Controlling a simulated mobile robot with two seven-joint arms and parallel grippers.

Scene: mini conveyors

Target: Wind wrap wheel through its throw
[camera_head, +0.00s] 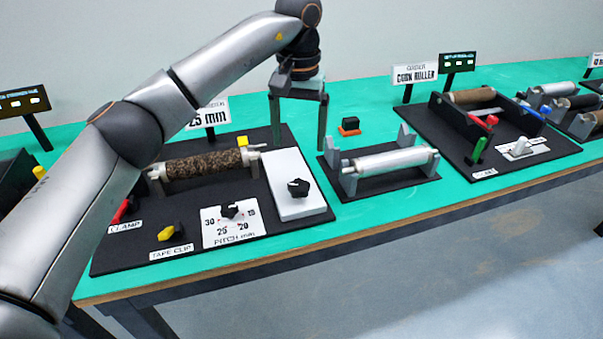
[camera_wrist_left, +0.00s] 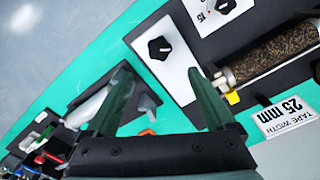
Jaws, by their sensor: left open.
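The wrap wheel appears to be the black lobed knob (camera_head: 298,187) on the white block (camera_head: 310,206) at the right end of the taping station; no label on it is readable. In the left wrist view the knob (camera_wrist_left: 160,47) and its white block (camera_wrist_left: 171,75) lie beyond the fingertips. My left gripper (camera_head: 298,146) is open and empty, pointing down behind the knob, with its fingers apart. Its two dark fingers also show in the left wrist view (camera_wrist_left: 160,84). Neither finger appears to touch the knob. My right gripper is not in view.
A cork-covered roller (camera_head: 210,165) sits left of the white block, with a pitch dial (camera_head: 229,211), yellow tape clip (camera_head: 169,233) and red clamp lever (camera_head: 121,211) in front. A grey roller in a cradle (camera_head: 390,162) stands to the right. An orange-and-black block (camera_head: 349,127) lies behind it.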

